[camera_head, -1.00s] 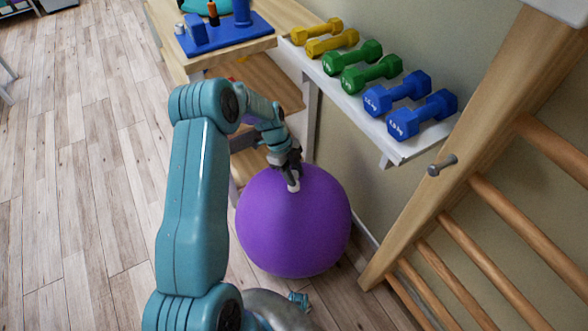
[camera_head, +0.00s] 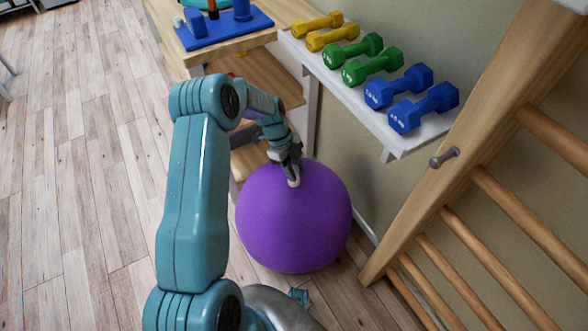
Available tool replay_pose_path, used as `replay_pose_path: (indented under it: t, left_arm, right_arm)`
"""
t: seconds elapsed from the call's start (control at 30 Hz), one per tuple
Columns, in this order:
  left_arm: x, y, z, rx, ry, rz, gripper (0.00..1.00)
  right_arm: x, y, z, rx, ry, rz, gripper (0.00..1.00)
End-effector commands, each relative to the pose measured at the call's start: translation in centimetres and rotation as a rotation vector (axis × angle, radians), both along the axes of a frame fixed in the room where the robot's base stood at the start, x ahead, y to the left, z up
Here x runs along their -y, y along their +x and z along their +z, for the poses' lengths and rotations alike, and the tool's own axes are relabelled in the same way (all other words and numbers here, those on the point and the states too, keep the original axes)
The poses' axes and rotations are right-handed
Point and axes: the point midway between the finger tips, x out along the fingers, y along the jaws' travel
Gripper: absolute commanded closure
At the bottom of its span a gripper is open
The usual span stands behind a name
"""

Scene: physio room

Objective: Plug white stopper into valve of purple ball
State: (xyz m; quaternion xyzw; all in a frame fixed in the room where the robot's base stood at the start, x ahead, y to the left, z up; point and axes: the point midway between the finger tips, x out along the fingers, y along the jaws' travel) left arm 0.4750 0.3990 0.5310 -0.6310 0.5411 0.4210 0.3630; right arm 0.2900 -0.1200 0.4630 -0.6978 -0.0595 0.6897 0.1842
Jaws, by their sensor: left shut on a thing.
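The purple ball (camera_head: 296,228) rests on the wooden floor beside the wall, in the middle of the head view. My left gripper (camera_head: 292,174) is over the top of the ball and shut on the white stopper (camera_head: 294,183). The stopper points down at the ball's upper surface. I cannot tell whether it touches the ball or sits in the valve. The valve itself does not show.
A white shelf (camera_head: 390,139) with yellow, green and blue dumbbells (camera_head: 423,108) juts from the wall above the ball. Wooden wall bars (camera_head: 518,232) stand to the right. Open floor lies left.

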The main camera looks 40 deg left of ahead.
Motion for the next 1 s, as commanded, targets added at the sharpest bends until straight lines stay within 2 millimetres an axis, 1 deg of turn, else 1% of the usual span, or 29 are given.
replay_pose_path:
  t: [0.47,1.0]
  left_arm:
    - [0.0,0.0,0.0,0.0,0.0,0.0,0.94]
    - [0.0,0.0,-1.3,0.0,0.0,0.0,0.94]
  right_arm:
    - [0.0,0.0,-0.1,0.0,0.0,0.0,0.57]
    - [0.0,0.0,-1.2,0.0,0.0,0.0,0.57]
